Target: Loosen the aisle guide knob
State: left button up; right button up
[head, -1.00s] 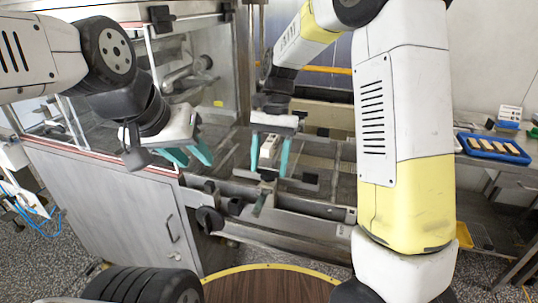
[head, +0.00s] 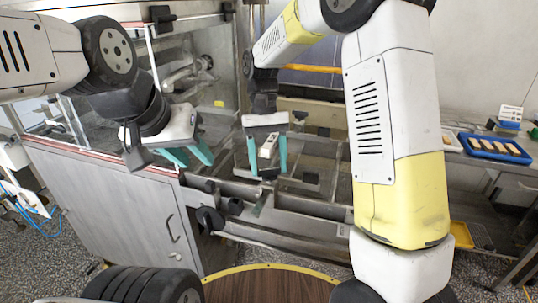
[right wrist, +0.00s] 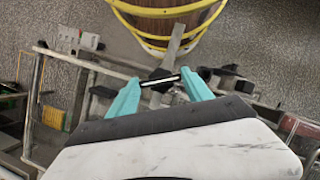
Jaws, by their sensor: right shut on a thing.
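My right gripper (head: 268,172) points down over the rails of the machine, with its teal fingers on either side of a small dark knob (head: 268,174). In the right wrist view the fingertips (right wrist: 160,86) are closed on this dark knob (right wrist: 158,76), which has a pale line across it. The fingers partly hide the knob, and I cannot read its turn angle clearly. My left gripper (head: 190,157) is open and empty, in front of the glass-sided cabinet at the left.
A round black handwheel (head: 210,220) sits at the front of the machine, left of my right gripper. Metal rails (head: 310,205) run along the front. A blue tray (head: 495,148) with several bars lies on the right-hand table.

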jog(key=n+h, duration=0.1)
jog(key=n, duration=0.2)
jog(key=n+t+h, duration=0.1)
jog(key=n, duration=0.2)
jog(key=shift+s+a+n, duration=0.1)
jog(key=shift+a+n, duration=0.1)
jog(key=shift+n, duration=0.1)
jog(key=n+t, duration=0.1)
jog(key=n, duration=0.1)
jog(key=n+t+h, duration=0.1)
jog(key=n, duration=0.2)
jog(key=shift+s, duration=0.1)
jog(key=shift+n, duration=0.3)
jog(key=o, duration=1.4)
jog(key=shift+c, duration=0.2)
jog(key=s+v, duration=0.1)
jog(key=v, duration=0.6)
jog(key=shift+w+a+r, duration=0.25)
jog(key=shift+w+r, duration=0.1)
jog(key=shift+w, duration=0.2)
